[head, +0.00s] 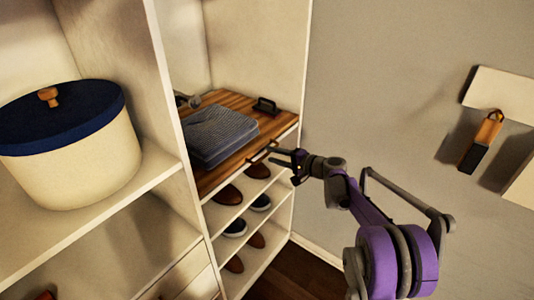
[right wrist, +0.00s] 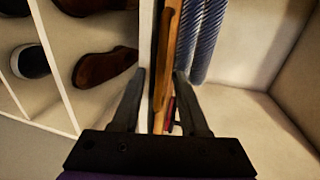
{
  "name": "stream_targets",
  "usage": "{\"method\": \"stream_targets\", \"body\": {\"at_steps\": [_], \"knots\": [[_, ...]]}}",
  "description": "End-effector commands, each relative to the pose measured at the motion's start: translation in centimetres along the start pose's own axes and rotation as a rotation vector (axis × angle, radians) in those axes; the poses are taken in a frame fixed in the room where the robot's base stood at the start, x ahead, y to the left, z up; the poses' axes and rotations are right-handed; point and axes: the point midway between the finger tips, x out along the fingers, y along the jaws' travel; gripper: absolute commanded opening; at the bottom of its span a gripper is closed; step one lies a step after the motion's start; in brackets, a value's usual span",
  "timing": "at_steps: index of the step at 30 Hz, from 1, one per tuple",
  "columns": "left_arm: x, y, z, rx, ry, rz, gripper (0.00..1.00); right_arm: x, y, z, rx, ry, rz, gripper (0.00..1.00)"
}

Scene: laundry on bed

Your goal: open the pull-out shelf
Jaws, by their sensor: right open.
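The pull-out shelf is a striped brown wooden board (head: 278,124) in the narrow right bay of the white closet, above the shoe shelves. It lies roughly level with the closet's front. My right gripper (head: 260,153) is at its front edge, with the fingers pointing into the closet. In the right wrist view, the open fingers of the right gripper (right wrist: 160,76) lie on either side of the wooden board's edge (right wrist: 170,45) and a white strip beside it. Whether either finger touches the board is unclear. My left gripper is out of view.
A folded grey-blue cloth (head: 221,136) and a small black item (head: 265,105) rest on the board. Shoes (head: 230,194) stand on shelves below. A cream bin with a blue lid (head: 72,150) is at left. A grey wall (head: 385,80) is at right.

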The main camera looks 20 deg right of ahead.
Motion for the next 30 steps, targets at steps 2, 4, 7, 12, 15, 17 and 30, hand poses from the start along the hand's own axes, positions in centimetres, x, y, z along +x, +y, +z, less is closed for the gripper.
{"method": "stream_targets", "body": {"at_steps": [2, 4, 7, 12, 15, 17, 30], "knots": [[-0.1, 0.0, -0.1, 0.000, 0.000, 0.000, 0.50, 1.3, -0.1, 0.0, 0.000, -0.001, 0.000, 0.44], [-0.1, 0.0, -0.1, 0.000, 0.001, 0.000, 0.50, 2.1, 0.0, 0.0, 0.000, -0.001, 0.000, 0.44], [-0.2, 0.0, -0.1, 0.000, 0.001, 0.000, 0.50, 2.8, 0.0, 0.1, -0.001, -0.001, 0.001, 0.44], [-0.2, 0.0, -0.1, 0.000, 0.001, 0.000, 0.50, 3.2, 0.0, 0.0, -0.001, 0.001, 0.001, 0.44], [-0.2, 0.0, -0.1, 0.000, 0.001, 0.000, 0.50, 3.2, 0.0, 0.0, -0.001, 0.001, 0.001, 0.44], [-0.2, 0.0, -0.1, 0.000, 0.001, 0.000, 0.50, 3.2, 0.0, 0.0, -0.001, 0.001, 0.001, 0.44], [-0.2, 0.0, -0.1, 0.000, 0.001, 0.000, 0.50, 3.1, 0.0, 0.0, -0.001, 0.000, 0.001, 0.00]]}}
